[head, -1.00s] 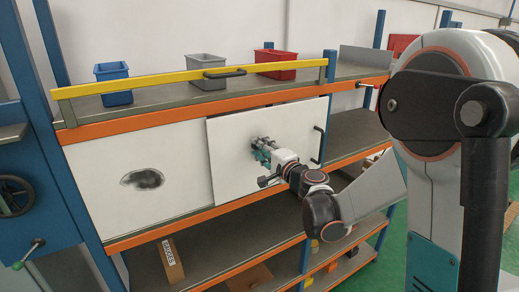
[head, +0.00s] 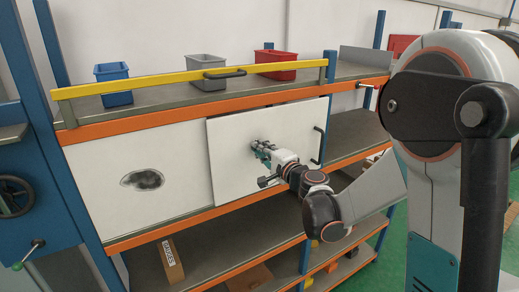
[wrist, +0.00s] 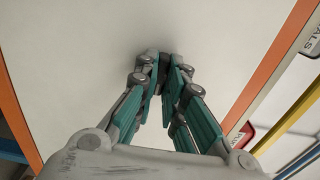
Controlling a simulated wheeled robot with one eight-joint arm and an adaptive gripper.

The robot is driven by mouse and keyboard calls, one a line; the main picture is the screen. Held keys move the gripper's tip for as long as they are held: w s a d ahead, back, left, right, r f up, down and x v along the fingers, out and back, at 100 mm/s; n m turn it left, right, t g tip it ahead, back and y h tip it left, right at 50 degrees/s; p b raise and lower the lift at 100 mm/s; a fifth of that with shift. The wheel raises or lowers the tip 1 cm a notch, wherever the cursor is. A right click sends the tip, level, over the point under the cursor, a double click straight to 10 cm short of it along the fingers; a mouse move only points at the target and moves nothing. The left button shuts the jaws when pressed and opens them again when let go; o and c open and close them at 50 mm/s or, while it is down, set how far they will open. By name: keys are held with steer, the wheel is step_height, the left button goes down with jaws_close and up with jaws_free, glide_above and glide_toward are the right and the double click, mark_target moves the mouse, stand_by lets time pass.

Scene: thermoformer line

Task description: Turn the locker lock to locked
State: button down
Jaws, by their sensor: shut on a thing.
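The locker is a white-fronted compartment in the orange and blue shelving; its right-hand white door (head: 225,165) stands in front of my gripper. My gripper (head: 260,147) is at the middle of this door, fingers pointing at its face. In the wrist view my gripper (wrist: 163,62) has its fingertips close together at the white surface, shut on the lock. The lock itself is hidden behind the fingertips, so its turned position cannot be read. A black upright handle (head: 319,145) is on the door's right edge.
A white panel with a dark oval recess (head: 142,179) lies left of the door. A yellow rail (head: 150,84) runs above, with blue (head: 112,72), grey (head: 207,66) and red (head: 276,63) bins behind it. A cardboard box (head: 172,261) sits on the shelf below.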

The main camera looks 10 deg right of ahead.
steer(key=shift+f, duration=0.1)
steer(key=n+b, duration=0.1)
steer(key=n, duration=0.1)
steer(key=shift+s+n, duration=0.1)
steer(key=shift+n, duration=0.3)
stand_by(0.3)
steer(key=n+b, duration=0.1)
steer(key=n, duration=0.1)
steer(key=shift+n+b, duration=0.35)
steer(key=shift+n, duration=0.05)
